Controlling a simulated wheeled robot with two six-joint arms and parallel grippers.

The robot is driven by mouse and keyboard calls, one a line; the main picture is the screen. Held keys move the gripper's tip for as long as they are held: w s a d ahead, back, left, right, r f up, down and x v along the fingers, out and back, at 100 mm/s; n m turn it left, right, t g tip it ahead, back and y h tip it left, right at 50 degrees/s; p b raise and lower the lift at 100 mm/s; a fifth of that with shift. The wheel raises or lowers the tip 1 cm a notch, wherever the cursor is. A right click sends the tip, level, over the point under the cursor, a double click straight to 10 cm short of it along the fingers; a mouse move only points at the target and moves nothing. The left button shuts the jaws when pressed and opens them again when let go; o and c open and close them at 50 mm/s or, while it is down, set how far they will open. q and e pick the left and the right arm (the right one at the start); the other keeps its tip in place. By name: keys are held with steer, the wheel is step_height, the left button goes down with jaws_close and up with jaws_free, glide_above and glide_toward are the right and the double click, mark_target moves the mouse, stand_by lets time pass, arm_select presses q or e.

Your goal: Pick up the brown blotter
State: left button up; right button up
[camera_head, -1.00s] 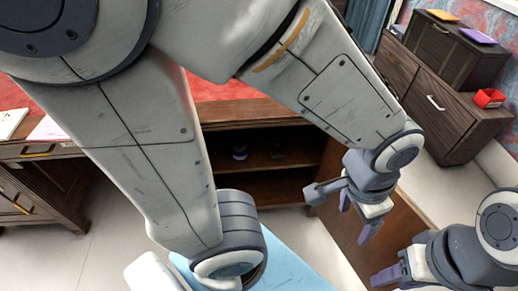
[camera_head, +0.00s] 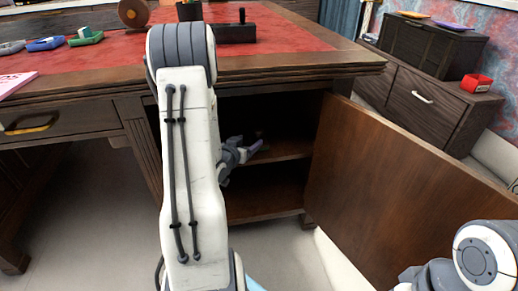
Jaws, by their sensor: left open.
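My left gripper (camera_head: 244,156) is inside the open cabinet of the desk, at the height of the middle shelf (camera_head: 285,149). It is open, and one purple fingertip points right. My arm hides much of the left part of the opening. A small dark shape (camera_head: 259,134) shows just behind the fingertip; it is too small and shaded to tell whether it is the brown blotter. I cannot make out contact with it. My right arm is at the lower right, with its gripper outside the picture.
The cabinet door (camera_head: 395,190) stands open to the right. The red-topped desk (camera_head: 290,32) carries a brown round object (camera_head: 133,13), a black box-like object (camera_head: 236,33) and several small coloured items. A drawer cabinet (camera_head: 420,92) stands at the right.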

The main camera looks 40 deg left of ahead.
mark_target(257, 134)
arm_select(q)
steer(key=b+x, duration=0.1)
steer(key=x, duration=0.3)
steer(key=shift+w, duration=0.15)
steer(key=b+x, duration=0.3)
steer(key=x, duration=0.1)
steer(key=shift+w, duration=0.25)
steer(key=shift+w+a, duration=0.1)
steer(key=shift+w, duration=0.2)
steer(key=shift+c, duration=0.3)
steer(key=shift+r, duration=0.1)
jaws_close()
